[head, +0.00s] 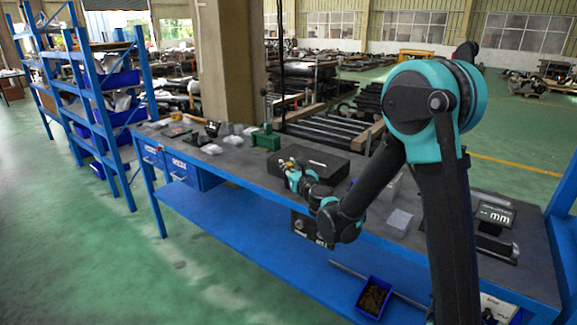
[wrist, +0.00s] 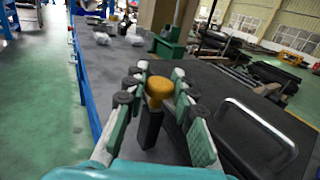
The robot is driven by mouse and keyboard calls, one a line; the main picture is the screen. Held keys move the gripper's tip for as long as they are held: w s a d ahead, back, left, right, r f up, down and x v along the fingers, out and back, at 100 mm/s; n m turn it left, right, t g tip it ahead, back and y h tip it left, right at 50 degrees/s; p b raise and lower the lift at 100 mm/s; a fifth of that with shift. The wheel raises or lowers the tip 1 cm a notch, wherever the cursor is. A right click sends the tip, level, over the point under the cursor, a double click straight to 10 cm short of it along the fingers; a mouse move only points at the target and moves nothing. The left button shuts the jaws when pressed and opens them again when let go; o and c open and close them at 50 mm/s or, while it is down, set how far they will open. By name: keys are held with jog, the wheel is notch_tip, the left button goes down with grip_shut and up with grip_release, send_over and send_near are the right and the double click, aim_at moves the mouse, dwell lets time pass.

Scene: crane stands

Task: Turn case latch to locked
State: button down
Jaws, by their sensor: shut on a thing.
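The black case (head: 322,161) lies flat on the workbench, and its dark top (wrist: 265,110) fills the right of the wrist view with a metal handle (wrist: 262,127) on it. The case latch has a yellow knob (wrist: 158,90) on a dark upright arm (wrist: 150,126), at the near left side of the case. My gripper (head: 289,164) is at that side of the case. In the wrist view its fingers (wrist: 159,80) stand on both sides of the yellow knob and are shut on it. The latch's base and any lock marking are hidden.
The grey-topped blue workbench (head: 235,158) runs along the hall. A green vise-like tool (head: 265,139) and small clear-wrapped parts stand beyond the case. Blue shelving (head: 100,100) stands at left; the green floor before the bench is clear.

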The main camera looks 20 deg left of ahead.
jog(key=m+t+h, duration=0.1)
jog(key=m+h, duration=0.1)
jog(key=m+t+h, duration=0.1)
jog(key=t+h, duration=0.1)
jog(key=h, duration=0.1)
jog(key=shift+s+a+m, duration=0.1)
jog(key=shift+a+m, duration=0.1)
jog(key=shift+m, duration=0.2)
jog(key=m+h, duration=0.1)
jog(key=h, duration=0.2)
jog(key=m+t+h, duration=0.1)
jog(key=m+h, duration=0.1)
jog(key=shift+m+h, duration=0.3)
jog(key=shift+h, duration=0.1)
jog(key=m+h, duration=0.1)
jog(key=h, duration=0.1)
jog(key=m+h, duration=0.2)
jog(key=h, duration=0.1)
jog(key=shift+m+g+h, duration=0.3)
jog(key=shift+d+m+g+h, duration=0.1)
jog(key=shift+m+g+h, duration=1.1)
jog(key=shift+m+h, duration=0.85)
jog(key=shift+h, duration=0.65)
jog(key=c, duration=1.2)
grip_release()
jog(key=v, duration=1.1)
jog(key=shift+s+a+r, duration=0.1)
jog(key=shift+s+a, duration=0.2)
